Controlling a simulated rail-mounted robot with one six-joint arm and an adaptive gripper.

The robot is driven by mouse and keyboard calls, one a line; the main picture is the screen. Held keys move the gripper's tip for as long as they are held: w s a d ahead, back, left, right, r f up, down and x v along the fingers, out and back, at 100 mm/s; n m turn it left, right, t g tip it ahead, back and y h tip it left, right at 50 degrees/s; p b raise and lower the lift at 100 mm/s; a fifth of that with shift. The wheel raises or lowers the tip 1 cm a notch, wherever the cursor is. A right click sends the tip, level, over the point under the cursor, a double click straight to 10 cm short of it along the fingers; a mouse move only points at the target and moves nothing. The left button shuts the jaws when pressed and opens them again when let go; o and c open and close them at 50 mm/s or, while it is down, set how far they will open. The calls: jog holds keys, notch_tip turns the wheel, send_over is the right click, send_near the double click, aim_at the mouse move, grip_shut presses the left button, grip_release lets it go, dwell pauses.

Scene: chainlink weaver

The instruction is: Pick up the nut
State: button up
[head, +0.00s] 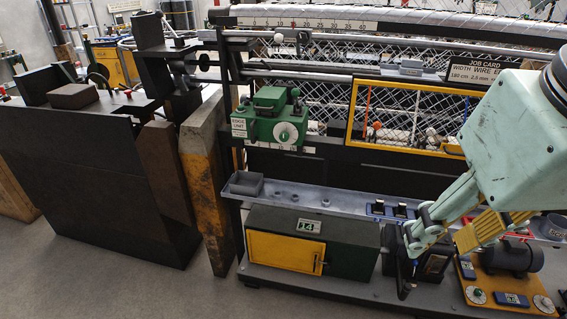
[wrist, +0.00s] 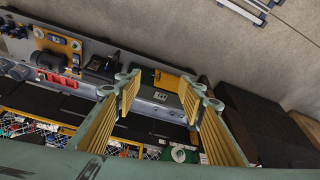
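My gripper (head: 436,240) hangs at the right of the head view, in front of the machine's lower shelf. In the wrist view my gripper (wrist: 157,92) is open, its two yellow-padded fingers wide apart with nothing held between them. I cannot clearly make out a nut. A small grey round piece (head: 325,202) lies on the long grey tray (head: 350,208), with other small pieces to its left, but they are too small to name. The gripper is to the right of these pieces and apart from them.
A small dark bin (head: 246,184) stands at the tray's left end. Below is a box with a yellow door (head: 285,252). A green gauge unit (head: 270,115) juts out above the tray. A motor on a yellow plate (head: 510,257) stands at the right. The floor at front left is clear.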

aim_at(278, 195)
jog(key=w+a+f+n+y, duration=0.1)
jog(key=w+a, duration=0.1)
jog(key=w, duration=0.8)
jog(key=w+a+f+n, duration=0.1)
jog(key=w+a+n, duration=0.15)
jog(key=w, duration=0.75)
jog(key=w+a+f+n+g, duration=0.1)
jog(key=w+a+f, duration=0.3)
jog(key=w, duration=0.5)
jog(key=w+a+f+n, duration=0.1)
jog(key=w+f, duration=0.5)
jog(key=w, duration=0.3)
jog(key=w+a+f+n, duration=0.1)
jog(key=w+a+f, duration=0.1)
jog(key=w+f, duration=0.4)
jog(key=w+a+f+n, duration=0.1)
jog(key=w+a+f, duration=0.2)
jog(key=w+f, duration=0.4)
jog(key=w+a+f+n+y, duration=0.1)
jog(key=w+a+f, duration=0.2)
jog(key=f, duration=1.8)
jog(key=shift+w+g+b, duration=0.3)
jog(key=shift+w, duration=1.6)
jog(key=shift+a, duration=0.1)
jog(key=shift+w+a, duration=2.85)
jog(key=shift+w, duration=0.05)
jog(key=shift+w+a, duration=0.1)
